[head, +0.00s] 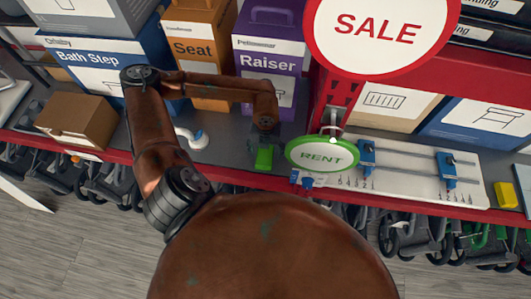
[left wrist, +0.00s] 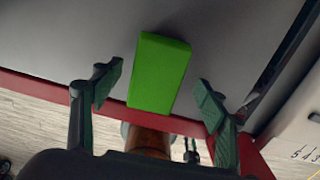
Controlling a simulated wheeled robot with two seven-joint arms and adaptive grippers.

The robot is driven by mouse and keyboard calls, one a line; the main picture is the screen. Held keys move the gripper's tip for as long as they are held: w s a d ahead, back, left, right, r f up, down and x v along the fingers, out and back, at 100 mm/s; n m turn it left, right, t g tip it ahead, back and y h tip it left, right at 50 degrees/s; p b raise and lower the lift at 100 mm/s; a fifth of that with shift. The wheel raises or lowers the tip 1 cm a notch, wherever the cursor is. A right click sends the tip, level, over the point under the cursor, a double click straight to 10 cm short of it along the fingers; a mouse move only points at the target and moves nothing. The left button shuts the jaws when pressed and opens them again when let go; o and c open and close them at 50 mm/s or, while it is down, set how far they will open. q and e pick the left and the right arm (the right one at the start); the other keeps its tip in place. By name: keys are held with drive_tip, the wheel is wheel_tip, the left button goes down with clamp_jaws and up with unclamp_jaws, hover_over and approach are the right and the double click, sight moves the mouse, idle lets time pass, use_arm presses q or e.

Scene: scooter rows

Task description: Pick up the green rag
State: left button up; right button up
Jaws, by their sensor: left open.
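The green rag (head: 264,159) looks like a small bright green block and lies on the grey shelf near its red front edge. It also shows in the left wrist view (left wrist: 158,70), lying between and beyond my fingertips. My left gripper (head: 264,138) is open, just above and behind the rag in the head view. In the left wrist view the two fingers (left wrist: 157,97) stand apart with a gap on both sides of the rag, and nothing is held. My right gripper is not in view.
A round RENT sign (head: 322,155) stands close to the right of the rag. A white pipe piece (head: 192,138) and a brown box (head: 76,120) lie left. The purple Raiser box (head: 268,50) stands behind. A yellow block (head: 505,195) lies far right.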

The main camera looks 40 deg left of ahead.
sight(264, 155)
use_arm(q)
drive_tip(key=shift+s+f, duration=0.45)
drive_tip(key=shift+f, duration=0.15)
drive_tip(key=shift+w, duration=0.2)
drive_tip(key=shift+c, duration=0.4)
drive_tip(key=shift+s, duration=0.1)
drive_tip(key=c, duration=0.9)
drive_tip(key=shift+c, duration=0.7)
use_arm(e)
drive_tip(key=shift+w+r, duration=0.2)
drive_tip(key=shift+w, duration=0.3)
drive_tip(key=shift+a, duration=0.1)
use_arm(q)
drive_tip(key=shift+r, duration=0.55)
wheel_tip(264, 155, up, 8)
drive_tip(key=b, duration=0.2)
drive_tip(key=shift+r+b, duration=0.15)
drive_tip(key=shift+b, duration=0.15)
drive_tip(key=shift+r, duration=0.35)
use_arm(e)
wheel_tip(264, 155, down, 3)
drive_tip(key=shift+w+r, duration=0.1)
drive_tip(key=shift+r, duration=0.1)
